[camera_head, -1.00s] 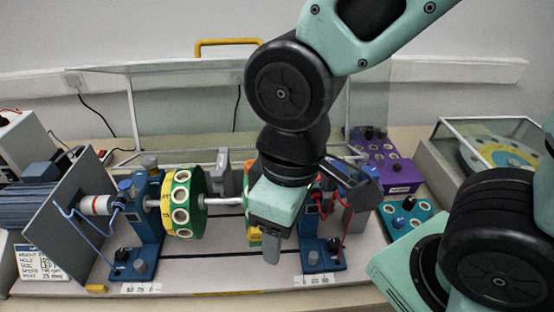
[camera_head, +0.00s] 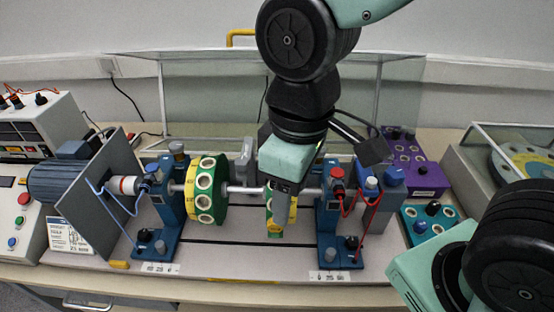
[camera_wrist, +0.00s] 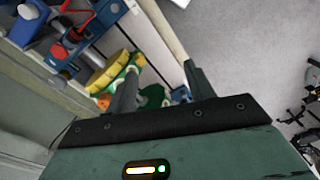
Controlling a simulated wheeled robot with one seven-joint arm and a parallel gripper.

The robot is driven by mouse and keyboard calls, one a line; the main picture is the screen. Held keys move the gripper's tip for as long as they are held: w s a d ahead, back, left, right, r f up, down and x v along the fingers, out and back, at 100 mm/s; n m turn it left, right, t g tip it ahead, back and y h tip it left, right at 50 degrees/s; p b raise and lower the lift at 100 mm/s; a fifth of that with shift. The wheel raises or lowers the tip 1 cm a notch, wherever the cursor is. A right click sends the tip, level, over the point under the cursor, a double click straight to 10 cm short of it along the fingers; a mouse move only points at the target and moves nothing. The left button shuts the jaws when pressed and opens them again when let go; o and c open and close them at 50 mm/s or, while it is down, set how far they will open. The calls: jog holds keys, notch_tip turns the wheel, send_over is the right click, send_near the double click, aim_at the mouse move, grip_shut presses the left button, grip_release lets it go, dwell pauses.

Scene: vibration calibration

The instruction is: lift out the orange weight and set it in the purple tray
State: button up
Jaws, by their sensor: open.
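My gripper (camera_head: 270,228) points down in front of the right green-and-yellow disc (camera_head: 292,208) on the shaft and hides much of it. In the wrist view the two dark fingers of my gripper (camera_wrist: 160,88) stand apart, with part of the green disc (camera_wrist: 152,97) showing between them. Nothing is seen held. A small orange patch (camera_wrist: 103,101) shows at the disc beside the left finger; I cannot tell whether it is the orange weight. The purple tray (camera_head: 430,180) lies at the right, with several holes and dark knobs on it.
Another green-and-yellow disc (camera_head: 222,200) with several holes is on the shaft at the left. Blue bearing stands (camera_head: 165,215) and (camera_head: 328,215) flank the discs. A teal tray (camera_head: 418,232) lies before the purple one. A clear guard (camera_head: 210,95) stands behind.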

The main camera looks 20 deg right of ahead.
jog(key=w+d+r+n, duration=0.4)
jog(key=w+r, duration=0.6)
jog(key=w, duration=0.5)
jog(key=shift+h, duration=0.3)
jog(key=f, duration=0.4)
jog(key=f+p, duration=0.1)
jog(key=f, duration=0.2)
jog(key=f+p, duration=0.1)
jog(key=f, duration=0.3)
jog(key=shift+w+d+f, duration=0.1)
jog(key=shift+w+f, duration=0.15)
jog(key=shift+f, duration=0.05)
jog(key=shift+w+f+p, duration=0.15)
jog(key=shift+f+p, duration=0.3)
jog(key=shift+f, duration=0.9)
jog(key=shift+w+f+p, duration=0.15)
jog(key=shift+f+p, duration=0.25)
jog(key=shift+f, duration=0.9)
jog(key=c, duration=1)
